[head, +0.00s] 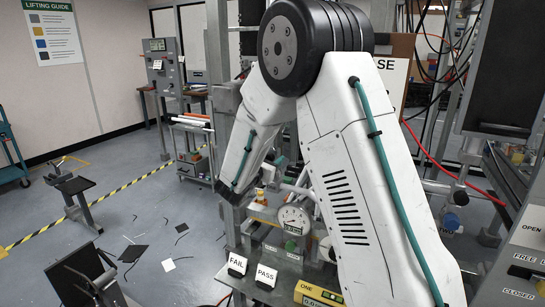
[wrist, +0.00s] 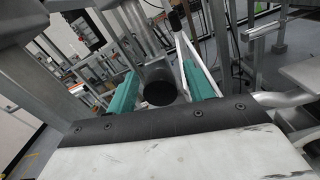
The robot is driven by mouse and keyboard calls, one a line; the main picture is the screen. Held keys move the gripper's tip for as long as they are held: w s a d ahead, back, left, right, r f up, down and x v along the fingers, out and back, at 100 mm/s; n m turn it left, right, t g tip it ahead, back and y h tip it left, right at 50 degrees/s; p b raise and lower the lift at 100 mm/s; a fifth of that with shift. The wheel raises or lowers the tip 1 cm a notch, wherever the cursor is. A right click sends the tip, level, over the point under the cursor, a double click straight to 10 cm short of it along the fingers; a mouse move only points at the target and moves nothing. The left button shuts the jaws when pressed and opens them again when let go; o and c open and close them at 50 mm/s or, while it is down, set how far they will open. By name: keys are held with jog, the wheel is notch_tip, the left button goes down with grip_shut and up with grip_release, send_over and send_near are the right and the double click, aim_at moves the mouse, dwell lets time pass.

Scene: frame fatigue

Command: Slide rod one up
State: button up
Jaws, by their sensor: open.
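In the wrist view my gripper (wrist: 160,72) is open, with its two teal fingers apart. A grey cylinder with a dark round end (wrist: 160,88) shows between the fingers; I cannot tell whether they touch it. A pale straight bar (wrist: 188,45) runs along the right finger. No label marks rod one, so I cannot tell which part it is. In the head view my white arm hides much of the test frame (head: 225,100), and the gripper is mostly hidden behind it, near the round dial gauge (head: 293,217).
FAIL (head: 237,264) and PASS (head: 265,275) signs stand on the bench below the gauge, beside a yellow device (head: 318,294). Metal uprights, hoses and cables crowd the right. An OPEN/CLOSED panel (head: 520,262) is at far right.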

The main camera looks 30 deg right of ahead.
jog(key=shift+x, duration=0.85)
grip_shut()
jog(key=shift+r, duration=1.75)
grip_release()
jog(key=shift+f, duration=0.1)
